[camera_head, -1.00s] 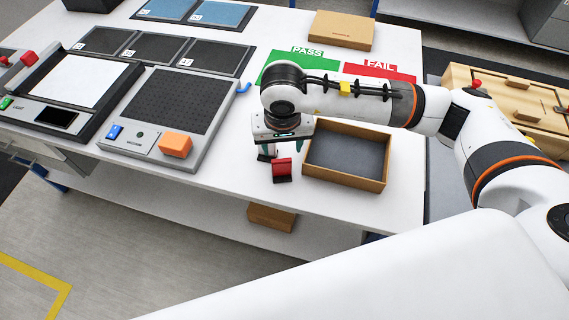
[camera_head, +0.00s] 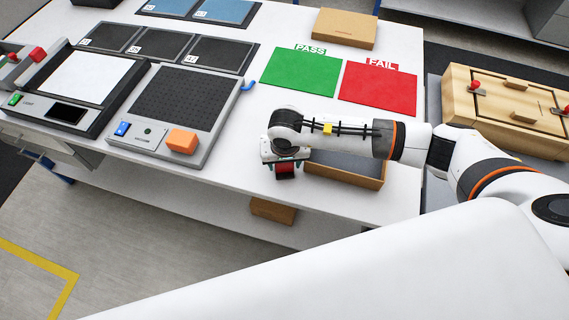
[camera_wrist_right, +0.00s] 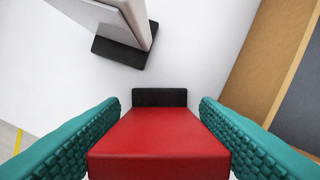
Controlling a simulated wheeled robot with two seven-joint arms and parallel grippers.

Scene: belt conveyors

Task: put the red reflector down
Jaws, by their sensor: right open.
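The red reflector (camera_head: 285,171) is near the front edge of the white table, left of the open brown box. In the right wrist view, the red reflector (camera_wrist_right: 160,142) has a black end piece and lies between the two teal finger pads of my right gripper (camera_wrist_right: 160,135). The jaws are open, with a narrow gap showing on each side. In the head view my right gripper (camera_head: 285,162) is low over the reflector and partly hides it. Whether the reflector rests fully on the table is hard to tell. My left gripper is not in view.
The open brown box (camera_head: 345,175) with a grey floor stands close to the right. A pale upright piece on a black base (camera_wrist_right: 120,52) stands near the reflector. Green PASS (camera_head: 293,75) and red FAIL (camera_head: 380,90) mats lie behind. A panel with an orange block (camera_head: 182,141) is left.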

